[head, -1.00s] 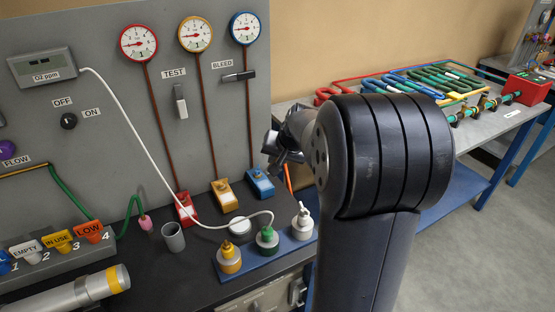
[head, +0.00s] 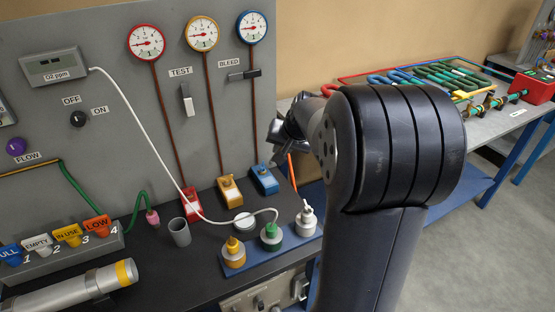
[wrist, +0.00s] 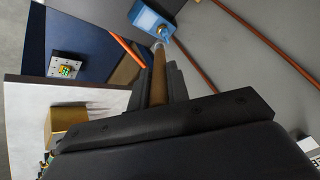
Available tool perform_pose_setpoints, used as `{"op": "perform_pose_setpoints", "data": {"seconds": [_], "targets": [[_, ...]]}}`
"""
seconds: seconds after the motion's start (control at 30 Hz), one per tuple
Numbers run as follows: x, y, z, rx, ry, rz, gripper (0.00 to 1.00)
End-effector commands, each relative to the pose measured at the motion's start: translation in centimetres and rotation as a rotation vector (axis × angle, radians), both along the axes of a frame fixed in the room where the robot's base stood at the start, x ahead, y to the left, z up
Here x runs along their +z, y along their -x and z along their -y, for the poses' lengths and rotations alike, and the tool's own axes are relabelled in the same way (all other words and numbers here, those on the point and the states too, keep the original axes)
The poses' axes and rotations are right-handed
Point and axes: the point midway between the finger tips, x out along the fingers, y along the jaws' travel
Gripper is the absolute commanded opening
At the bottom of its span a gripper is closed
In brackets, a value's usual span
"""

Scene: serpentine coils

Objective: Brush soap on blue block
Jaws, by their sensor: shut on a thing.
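The blue block (head: 264,180) stands on the black bench at the foot of the panel, below the blue gauge. It also shows at the top of the wrist view (wrist: 152,20). My gripper (wrist: 161,85) is shut on a brush with a brown handle (wrist: 159,72). The brush's pale tip points at the blue block and appears close to or against it; I cannot tell whether they touch. In the head view my gripper (head: 284,143) is dark, just above and right of the blue block, and the brush cannot be made out there.
A yellow block (head: 229,190) and a red block (head: 191,204) stand left of the blue one. Capped bottles (head: 271,236) sit on a blue tray in front. A grey cup (head: 180,232) and white hose are nearby. An orange rod (head: 292,171) rises right of the block.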

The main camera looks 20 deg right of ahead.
Motion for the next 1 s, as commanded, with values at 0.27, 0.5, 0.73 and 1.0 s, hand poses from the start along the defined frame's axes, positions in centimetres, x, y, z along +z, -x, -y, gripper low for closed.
{"op": "perform_pose_setpoints", "data": {"seconds": [0.27, 0.5, 0.73, 1.0], "targets": [[0.0, 0.0, 0.0, 0.000, 0.000, 0.000, 0.00], [-1.0, -0.3, 0.0, 0.000, 0.000, -0.001, 0.00], [-1.8, -0.8, -0.1, 0.000, -0.001, 0.001, 0.00], [-1.4, -0.5, 0.1, -0.002, -0.001, 0.001, 0.00]]}}
